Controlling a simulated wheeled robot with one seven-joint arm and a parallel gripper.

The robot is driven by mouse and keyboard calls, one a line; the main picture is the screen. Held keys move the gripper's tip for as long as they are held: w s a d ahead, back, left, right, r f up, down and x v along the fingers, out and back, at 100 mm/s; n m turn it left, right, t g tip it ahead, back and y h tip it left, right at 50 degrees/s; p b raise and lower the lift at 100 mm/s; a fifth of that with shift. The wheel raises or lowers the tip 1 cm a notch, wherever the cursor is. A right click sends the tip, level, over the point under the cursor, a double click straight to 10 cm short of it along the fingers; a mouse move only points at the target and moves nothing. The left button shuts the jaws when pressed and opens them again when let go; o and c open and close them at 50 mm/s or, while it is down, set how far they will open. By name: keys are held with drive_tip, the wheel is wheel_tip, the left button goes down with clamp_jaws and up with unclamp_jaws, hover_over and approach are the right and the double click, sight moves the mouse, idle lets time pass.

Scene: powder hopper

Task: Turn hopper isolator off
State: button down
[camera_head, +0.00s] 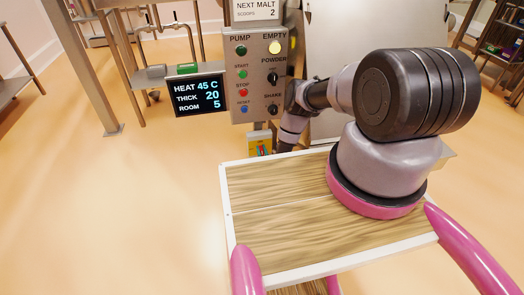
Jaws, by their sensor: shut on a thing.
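The hopper isolator (260,144) looks like a small yellow box with a red part, low under the grey control panel. Its lower part is hidden behind the edge of my tray. My arm reaches from the right toward it. My gripper (272,136) is at the isolator's right side, shut on it. The fingers are small, dark and partly hidden, so their exact hold and the knob's angle cannot be made out.
The control panel (258,75) above carries PUMP, EMPTY, POWDER and SHAKE controls and a lit yellow lamp (275,46). A display (199,95) reads HEAT 45 C, THICK 20, ROOM 5. A metal post (85,60) stands left; the floor at left is clear.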

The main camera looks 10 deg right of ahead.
drive_tip(key=n, duration=0.4)
drive_tip(key=a+f+n, duration=0.1)
drive_tip(key=n, duration=0.3)
drive_tip(key=a+n, duration=0.1)
drive_tip(key=n, duration=0.3)
drive_tip(key=shift+a+f, duration=0.25)
drive_tip(key=shift+f, duration=0.15)
drive_tip(key=shift+f+n, duration=0.15)
drive_tip(key=shift+n, duration=0.6)
drive_tip(key=shift+f+n, duration=0.15)
drive_tip(key=shift+n, duration=0.6)
drive_tip(key=c, duration=0.8)
unclamp_jaws()
drive_tip(key=shift+o, duration=0.2)
